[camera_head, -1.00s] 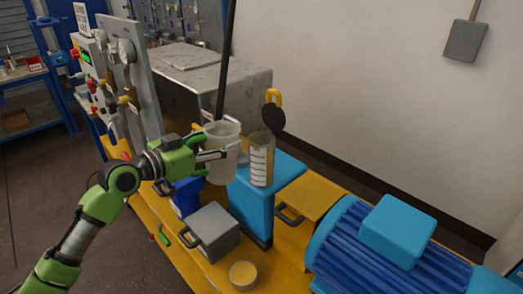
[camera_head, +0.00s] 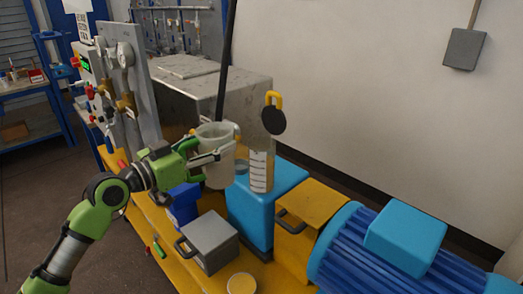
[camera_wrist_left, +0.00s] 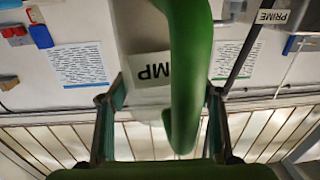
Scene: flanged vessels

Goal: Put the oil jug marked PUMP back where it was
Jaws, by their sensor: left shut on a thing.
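The translucent whitish oil jug (camera_head: 219,174) is beside the blue box in the head view. My left gripper (camera_head: 213,157) is shut on it from the left. The jug looks upright; I cannot tell whether its base touches anything. In the left wrist view, the jug's label (camera_wrist_left: 150,70) shows the letters MP upside down, with the rest hidden behind a green curved handle (camera_wrist_left: 185,85). That handle lies between the fingers of my left gripper (camera_wrist_left: 163,105). My right gripper is not in view.
A clear graduated vessel (camera_head: 259,172) stands on the blue box (camera_head: 255,207), close right of the jug. A grey box with a handle (camera_head: 210,240), a yellow box (camera_head: 308,208) and a blue motor (camera_head: 350,250) are nearby. A valve panel (camera_head: 125,85) stands at left.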

